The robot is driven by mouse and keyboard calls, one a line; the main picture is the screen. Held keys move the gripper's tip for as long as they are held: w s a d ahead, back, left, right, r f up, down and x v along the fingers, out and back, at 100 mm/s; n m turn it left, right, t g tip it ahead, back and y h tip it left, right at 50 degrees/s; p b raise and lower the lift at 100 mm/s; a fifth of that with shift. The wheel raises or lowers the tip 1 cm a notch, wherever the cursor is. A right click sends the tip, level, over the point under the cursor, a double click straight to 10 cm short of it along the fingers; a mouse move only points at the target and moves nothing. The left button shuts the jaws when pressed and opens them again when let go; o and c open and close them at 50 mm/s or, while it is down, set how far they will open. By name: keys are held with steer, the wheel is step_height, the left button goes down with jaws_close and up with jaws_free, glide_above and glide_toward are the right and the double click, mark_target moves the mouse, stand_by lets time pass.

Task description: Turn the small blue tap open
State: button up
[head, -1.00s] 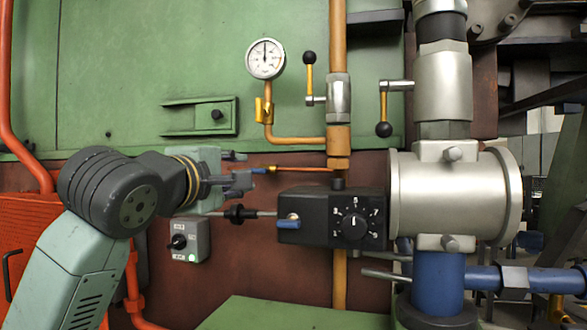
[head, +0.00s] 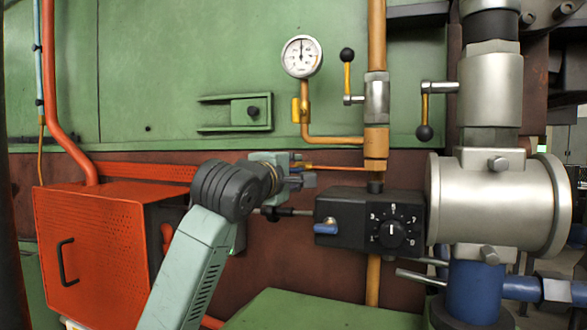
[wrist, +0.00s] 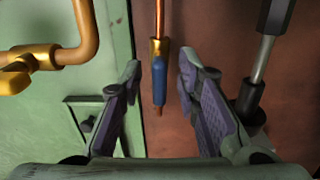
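A small blue tap handle (head: 326,227) sits on the left front of the black box with the dial, right of and below my gripper (head: 303,171). In the wrist view my gripper (wrist: 160,70) is open. A blue sleeve (wrist: 158,84) on the end of a thin copper tube appears between its fingers, with space on both sides. I cannot tell how deep it sits between them. In the head view my fingers mostly hide this sleeve. The blue handle cannot be made out in the wrist view.
The black dial box (head: 350,235) and a grey valve body (head: 495,205) stand to the right. A thin rod enters the box just below my gripper. A gauge (head: 301,56) and brass pipe (head: 335,140) are above. An orange cabinet (head: 100,245) is at left.

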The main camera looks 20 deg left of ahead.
steer(key=shift+c, duration=0.5)
jaws_close()
steer(key=shift+f+n+b, duration=0.1)
steer(key=shift+n+b, duration=0.2)
steer(key=shift+f+n+b, duration=0.1)
steer(key=shift+n+b, duration=0.65)
steer(key=shift+n, duration=0.15)
steer(key=n+b, duration=0.3)
steer(key=n, duration=0.1)
steer(key=shift+n, duration=0.3)
steer(key=n+b, duration=0.4)
steer(key=n, duration=0.2)
steer(key=n+b, duration=0.3)
steer(key=n, duration=0.1)
steer(key=shift+n, duration=0.4)
steer(key=shift+r, duration=0.2)
